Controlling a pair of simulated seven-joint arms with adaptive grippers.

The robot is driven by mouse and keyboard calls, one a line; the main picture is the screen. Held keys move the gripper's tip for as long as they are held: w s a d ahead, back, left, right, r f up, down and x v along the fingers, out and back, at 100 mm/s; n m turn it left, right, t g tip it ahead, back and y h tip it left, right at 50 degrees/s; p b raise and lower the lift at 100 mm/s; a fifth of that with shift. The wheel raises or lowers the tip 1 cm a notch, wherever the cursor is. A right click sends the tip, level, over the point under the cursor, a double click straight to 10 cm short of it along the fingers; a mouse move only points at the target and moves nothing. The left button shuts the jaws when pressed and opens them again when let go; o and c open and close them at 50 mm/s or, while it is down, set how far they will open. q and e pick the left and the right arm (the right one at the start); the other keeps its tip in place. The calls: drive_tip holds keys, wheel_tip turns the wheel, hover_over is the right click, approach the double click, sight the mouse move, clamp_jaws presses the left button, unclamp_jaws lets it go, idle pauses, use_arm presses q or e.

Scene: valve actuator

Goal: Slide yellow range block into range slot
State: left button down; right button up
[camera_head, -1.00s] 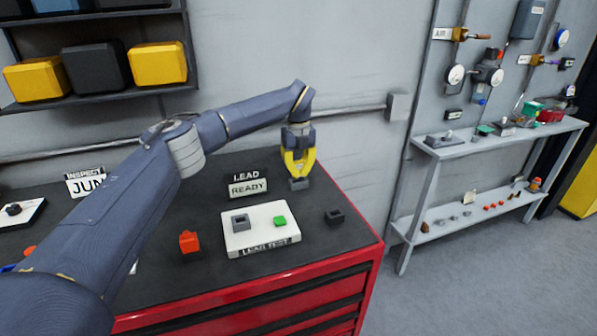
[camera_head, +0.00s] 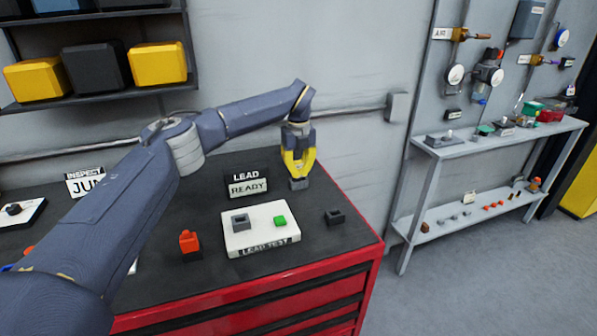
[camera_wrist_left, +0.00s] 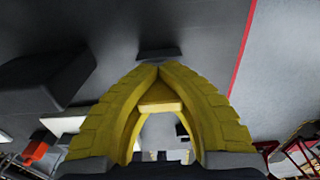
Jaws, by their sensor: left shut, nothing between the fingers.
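My left gripper (camera_head: 298,177) has yellow fingers and points down over the back right of the dark workbench top (camera_head: 215,205). Its fingertips are together and empty; they meet in the left wrist view (camera_wrist_left: 159,66). A small grey block (camera_head: 299,184) sits right at the fingertips; it also shows as a dark slab just beyond them in the left wrist view (camera_wrist_left: 158,54). I cannot tell whether they touch it. I cannot pick out a yellow range block or a range slot in either view. My right gripper is not in view.
A white LEAD TEST plate (camera_head: 262,238) holds a grey socket (camera_head: 241,222) and a green block (camera_head: 280,221). A LEAD READY sign (camera_head: 247,185) stands behind it. An orange piece (camera_head: 190,242) and a dark block (camera_head: 335,217) flank it. A grey shelf rack (camera_head: 470,148) stands right.

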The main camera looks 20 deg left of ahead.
sight(299, 161)
use_arm(q)
drive_tip(key=shift+f, duration=1.15)
idle(0.4)
drive_tip(key=c, duration=1.5)
unclamp_jaws()
drive_tip(key=shift+f, duration=0.1)
drive_tip(key=shift+s+f, duration=0.1)
wheel_tip(299, 161, up, 13)
drive_tip(key=shift+f, duration=0.15)
drive_tip(key=shift+o, duration=0.2)
